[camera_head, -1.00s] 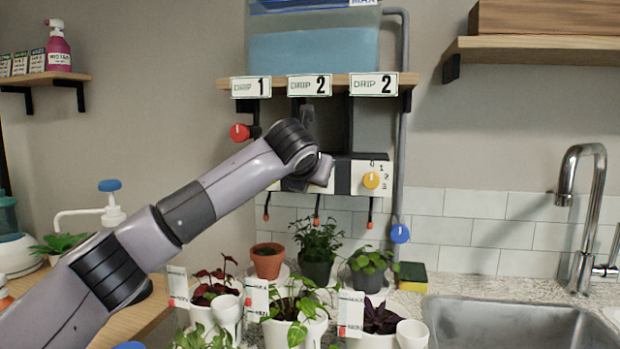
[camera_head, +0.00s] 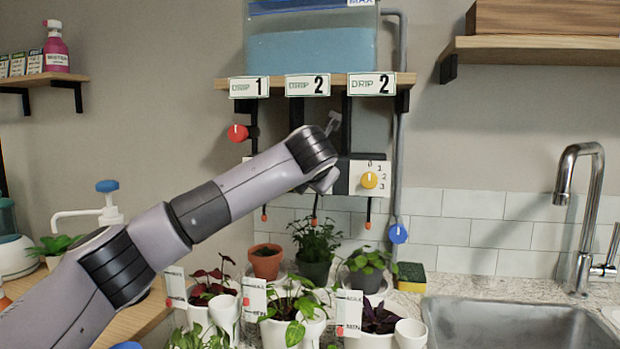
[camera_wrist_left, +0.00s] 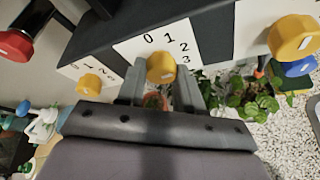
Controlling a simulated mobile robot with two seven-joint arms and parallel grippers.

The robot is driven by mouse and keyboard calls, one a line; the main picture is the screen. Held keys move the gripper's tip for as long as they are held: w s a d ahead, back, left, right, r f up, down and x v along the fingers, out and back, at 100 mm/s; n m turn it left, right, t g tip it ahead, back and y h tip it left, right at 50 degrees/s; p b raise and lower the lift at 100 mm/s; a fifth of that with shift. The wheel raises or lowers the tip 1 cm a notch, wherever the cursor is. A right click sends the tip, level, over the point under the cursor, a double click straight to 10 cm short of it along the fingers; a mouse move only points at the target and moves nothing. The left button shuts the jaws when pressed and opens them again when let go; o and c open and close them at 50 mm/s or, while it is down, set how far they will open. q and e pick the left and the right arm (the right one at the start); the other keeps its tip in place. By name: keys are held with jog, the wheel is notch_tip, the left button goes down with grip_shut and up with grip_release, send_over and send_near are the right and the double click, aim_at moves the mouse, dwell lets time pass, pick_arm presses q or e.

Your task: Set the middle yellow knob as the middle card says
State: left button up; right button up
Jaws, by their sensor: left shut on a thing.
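The middle yellow knob (camera_wrist_left: 161,66) sits on a white dial plate (camera_wrist_left: 150,42) printed 0, 1, 2, 3. My left gripper (camera_wrist_left: 160,88) is shut on this knob, one finger on each side. A pale mark shows on the knob, but I cannot tell which number it points at. In the head view my left wrist hides the knob and the gripper fingers. The middle card (camera_head: 307,85) on the shelf edge reads DRIP 2. My right gripper is not in view.
A right yellow knob (camera_head: 369,180) and a left yellow knob (camera_wrist_left: 88,84) flank the middle one. A red knob (camera_head: 237,132) is at upper left and a blue one (camera_head: 398,233) at lower right. Potted plants (camera_head: 290,310) stand below. A sink (camera_head: 510,325) is at right.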

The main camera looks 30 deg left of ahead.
pick_arm(q)
jog(key=o, duration=1)
jog(key=shift+o, duration=0.2)
jog(key=b+v, duration=0.1)
jog(key=v, duration=0.6)
jog(key=shift+d, duration=0.1)
jog(key=shift+s, duration=0.1)
